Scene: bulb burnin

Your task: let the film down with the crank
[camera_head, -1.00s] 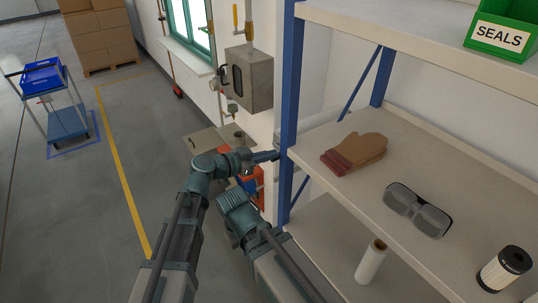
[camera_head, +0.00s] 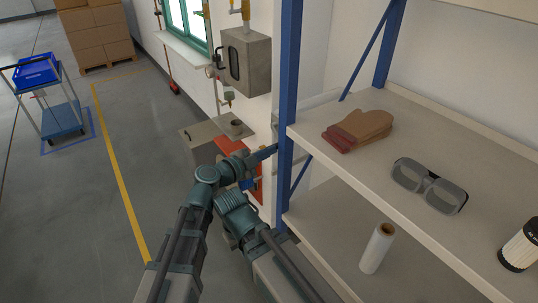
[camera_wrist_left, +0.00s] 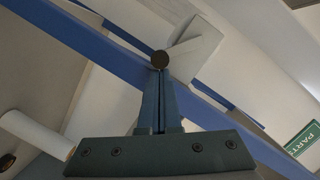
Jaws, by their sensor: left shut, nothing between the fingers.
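My left gripper (camera_head: 269,152) reaches right to the blue shelf post in the head view. In the left wrist view its fingers (camera_wrist_left: 159,82) are together, with nothing between them. A round dark knob (camera_wrist_left: 160,60) shows right at the fingertips, in front of a pale grey plate (camera_wrist_left: 196,48). I cannot tell whether the fingers touch the knob, or whether it belongs to the crank. No crank or hung film is clearly recognisable. A white roll (camera_head: 377,248) stands upright on the lower shelf. My right arm shows, but its gripper is not in view.
The blue post (camera_head: 287,100) stands close to my left gripper. The shelf (camera_head: 450,180) holds brown mitts (camera_head: 358,130), goggles (camera_head: 430,186) and a filter (camera_head: 520,246). A grey wall box (camera_head: 246,58) hangs behind. Open floor lies left, with a blue cart (camera_head: 62,118).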

